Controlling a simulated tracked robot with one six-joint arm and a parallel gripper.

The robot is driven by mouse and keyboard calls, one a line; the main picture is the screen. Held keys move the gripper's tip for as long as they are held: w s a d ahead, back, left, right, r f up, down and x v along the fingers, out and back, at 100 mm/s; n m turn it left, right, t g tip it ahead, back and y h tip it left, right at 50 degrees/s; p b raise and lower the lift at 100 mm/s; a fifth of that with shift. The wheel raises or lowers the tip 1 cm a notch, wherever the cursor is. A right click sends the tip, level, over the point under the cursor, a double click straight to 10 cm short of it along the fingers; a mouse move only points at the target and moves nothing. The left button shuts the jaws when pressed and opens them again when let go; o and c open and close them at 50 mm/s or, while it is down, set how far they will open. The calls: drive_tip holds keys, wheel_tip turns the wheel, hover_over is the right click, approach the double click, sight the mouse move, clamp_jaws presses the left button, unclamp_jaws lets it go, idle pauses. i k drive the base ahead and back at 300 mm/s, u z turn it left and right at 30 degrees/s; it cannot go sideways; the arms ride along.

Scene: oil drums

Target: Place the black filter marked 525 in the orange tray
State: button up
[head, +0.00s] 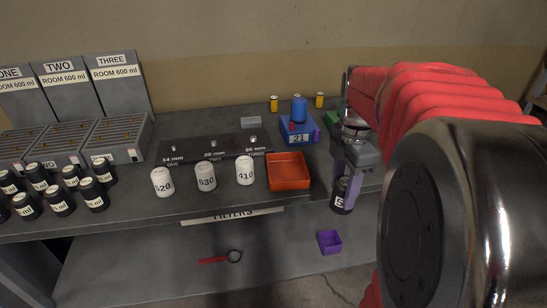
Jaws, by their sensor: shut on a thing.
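The orange tray (289,185) lies on the grey bench near its front edge, and it looks empty. My gripper (346,186) is to the right of the tray, pointing down, and is shut on a black filter (341,206). The filter hangs upright between the fingers. Its white label shows a 5; the rest of the number is hidden by a finger. The filter is apart from the tray, in front of or near the bench edge; its exact height is unclear.
White filters 520 (162,182), 530 (205,177) and 410 (245,170) stand left of the tray. A blue scale (299,132) is behind it. Several black bottles (60,200) stand at the left. A purple box (329,242) and red magnifier (220,257) lie lower down.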

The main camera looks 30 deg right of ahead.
sight(287, 173)
drive_tip(key=i, duration=0.9)
drive_tip(key=u, duration=0.05)
